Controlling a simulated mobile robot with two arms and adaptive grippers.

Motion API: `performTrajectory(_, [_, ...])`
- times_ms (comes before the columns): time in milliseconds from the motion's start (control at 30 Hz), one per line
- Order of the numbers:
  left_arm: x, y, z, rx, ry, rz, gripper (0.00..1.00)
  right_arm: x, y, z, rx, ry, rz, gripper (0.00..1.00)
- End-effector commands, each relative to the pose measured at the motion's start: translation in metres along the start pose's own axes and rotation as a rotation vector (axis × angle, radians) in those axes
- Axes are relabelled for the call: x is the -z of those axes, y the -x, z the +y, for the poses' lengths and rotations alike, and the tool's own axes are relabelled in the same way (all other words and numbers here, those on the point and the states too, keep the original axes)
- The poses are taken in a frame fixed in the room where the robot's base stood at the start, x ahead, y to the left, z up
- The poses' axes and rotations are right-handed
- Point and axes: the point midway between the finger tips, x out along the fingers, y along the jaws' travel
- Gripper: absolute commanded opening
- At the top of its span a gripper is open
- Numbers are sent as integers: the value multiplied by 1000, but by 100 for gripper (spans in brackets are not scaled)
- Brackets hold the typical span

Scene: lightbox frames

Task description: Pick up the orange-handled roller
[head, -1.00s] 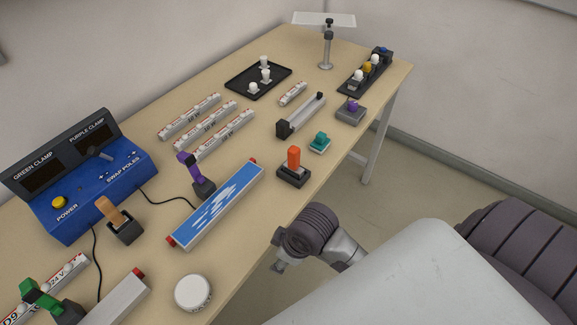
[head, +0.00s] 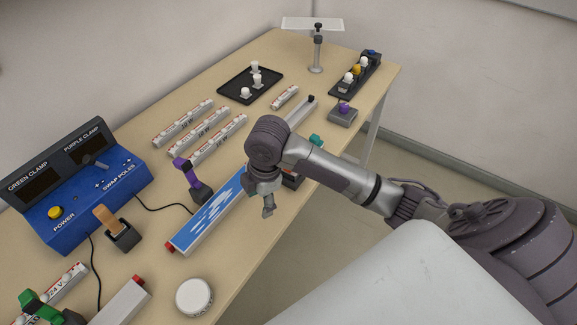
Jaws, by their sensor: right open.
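My right gripper (head: 267,207) points downward, just to the left of and nearer than that stand, beside the right side of the blue-and-white panel. It is open, and nothing shows between its fingers. My left gripper is not in view.
A teal piece (head: 316,141) shows just beyond my forearm. The blue-and-white panel (head: 212,215) lies left of my gripper, with a purple clamp (head: 190,177) behind it. A white round cap (head: 194,297) and a blue control box (head: 85,190) are further left.

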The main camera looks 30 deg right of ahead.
Motion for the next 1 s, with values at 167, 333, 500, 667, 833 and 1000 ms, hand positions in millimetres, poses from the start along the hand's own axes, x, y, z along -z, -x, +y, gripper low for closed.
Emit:
performTrajectory(167, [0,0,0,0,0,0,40,-56,60,55,63,218,-79,58])
performTrajectory(333, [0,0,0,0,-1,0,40,-94,112,79,111,331,-88,58])
performTrajectory(500, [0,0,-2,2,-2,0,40,-109,134,86,129,376,-78,58])
performTrajectory(667, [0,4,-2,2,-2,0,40,-112,116,83,136,383,-75,58])
performTrajectory(833, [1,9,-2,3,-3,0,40,-116,83,79,134,380,-75,58])
performTrajectory(1000, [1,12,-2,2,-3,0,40,-118,59,77,131,380,-75,58])
